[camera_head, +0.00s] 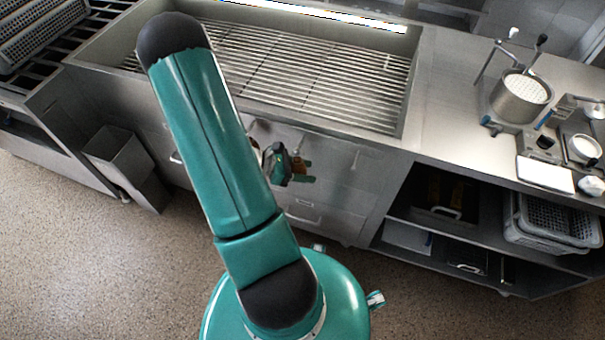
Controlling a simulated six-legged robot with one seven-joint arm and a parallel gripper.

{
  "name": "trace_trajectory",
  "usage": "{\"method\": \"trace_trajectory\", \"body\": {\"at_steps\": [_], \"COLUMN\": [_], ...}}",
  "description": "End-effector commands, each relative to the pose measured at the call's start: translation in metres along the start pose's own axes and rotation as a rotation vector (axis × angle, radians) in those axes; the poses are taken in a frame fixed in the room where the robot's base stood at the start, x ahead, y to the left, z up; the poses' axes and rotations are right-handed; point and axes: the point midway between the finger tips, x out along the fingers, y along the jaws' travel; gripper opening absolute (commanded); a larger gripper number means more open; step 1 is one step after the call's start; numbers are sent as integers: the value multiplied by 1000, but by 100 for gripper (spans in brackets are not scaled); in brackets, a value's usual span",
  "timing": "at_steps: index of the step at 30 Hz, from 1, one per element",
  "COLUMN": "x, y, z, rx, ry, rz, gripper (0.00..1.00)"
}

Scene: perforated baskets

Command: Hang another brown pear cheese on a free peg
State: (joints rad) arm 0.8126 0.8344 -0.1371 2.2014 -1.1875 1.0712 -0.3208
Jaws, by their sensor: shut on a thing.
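My gripper (303,171) is small and partly hidden behind my teal arm, in front of the steel counter's front panel. It is shut on a small brownish thing, too small and blurred here to tell for sure as a brown pear cheese. No peg and no other pear cheese can be made out in this view.
A steel basin with a slatted grate (300,75) fills the counter's middle. A pot (521,97) and small equipment stand at the right. Grey perforated baskets (553,222) sit on the shelf below. A grey bin (125,168) stands at left. Open speckled floor lies in front.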

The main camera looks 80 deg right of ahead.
Motion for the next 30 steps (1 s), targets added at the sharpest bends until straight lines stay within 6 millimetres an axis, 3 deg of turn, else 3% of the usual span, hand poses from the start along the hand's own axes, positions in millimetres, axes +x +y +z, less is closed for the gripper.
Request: {"method": "trace_trajectory", "body": {"at_steps": [15, 30], "x": [12, 14], "y": [21, 23], "z": [2, 1], "rx": [0, 0], "ry": [-1, 0], "rz": [0, -2], "gripper": [18, 18]}}
